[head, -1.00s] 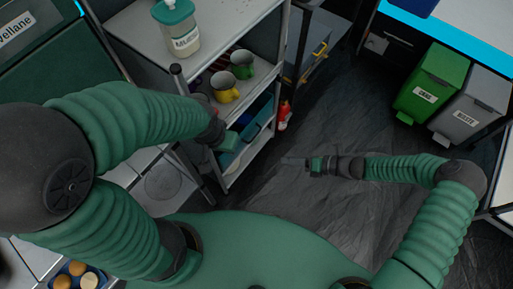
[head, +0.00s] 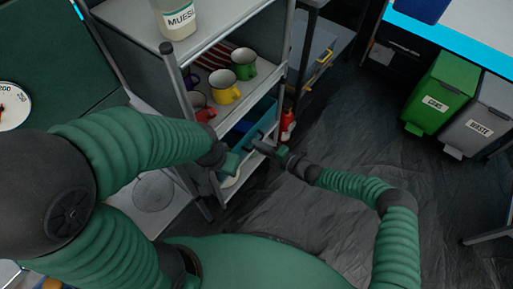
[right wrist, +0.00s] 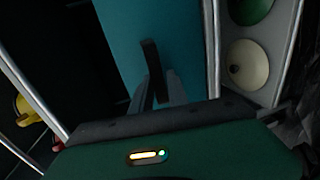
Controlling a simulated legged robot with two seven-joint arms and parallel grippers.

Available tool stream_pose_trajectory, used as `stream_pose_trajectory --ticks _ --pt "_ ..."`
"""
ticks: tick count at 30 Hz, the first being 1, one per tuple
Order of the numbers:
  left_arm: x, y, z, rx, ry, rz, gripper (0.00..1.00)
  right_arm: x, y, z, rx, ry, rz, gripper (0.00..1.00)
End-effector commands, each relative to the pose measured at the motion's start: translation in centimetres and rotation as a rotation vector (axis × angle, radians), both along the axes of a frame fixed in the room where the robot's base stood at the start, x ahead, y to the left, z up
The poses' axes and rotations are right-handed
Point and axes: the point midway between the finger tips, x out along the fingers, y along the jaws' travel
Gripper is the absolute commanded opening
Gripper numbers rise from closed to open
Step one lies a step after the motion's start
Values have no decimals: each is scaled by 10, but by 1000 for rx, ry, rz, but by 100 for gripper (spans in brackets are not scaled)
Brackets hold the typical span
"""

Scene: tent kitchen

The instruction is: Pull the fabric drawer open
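The teal fabric drawer (head: 262,113) sits in a lower level of the grey metal shelf unit, under the mugs. Its teal front fills the middle of the right wrist view (right wrist: 188,35). My right gripper (head: 257,145) is at the drawer's front. In the right wrist view, a dark upright strip, perhaps a pull tab, stands between or just in front of its grey fingers (right wrist: 160,92); I cannot tell whether they grip it. My left gripper (head: 229,164) is by the shelf's near lower corner, partly hidden by its wrist, its fingers unclear.
Several mugs (head: 223,92) stand on the shelf above the drawer. A muesli jar (head: 179,18) is on top. A red bottle (head: 288,122) is beside the shelf's right side. Green (head: 437,92) and grey (head: 484,118) bins stand right. The dark floor between is clear.

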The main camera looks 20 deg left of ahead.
Motion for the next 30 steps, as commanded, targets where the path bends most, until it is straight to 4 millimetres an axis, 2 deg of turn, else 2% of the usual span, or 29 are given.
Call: stream_pose_trajectory --ticks 4,11,16,30 --pt "0 0 -7 0 0 0 36 4 12 -3 0 0 1 20" --pt "0 0 -6 0 0 0 36 5 13 -2 0 0 0 20" --pt "0 0 -6 0 0 0 36 4 13 -2 -1 0 0 0" --pt "0 0 -6 0 0 0 36 4 12 -4 -4 2 1 0"
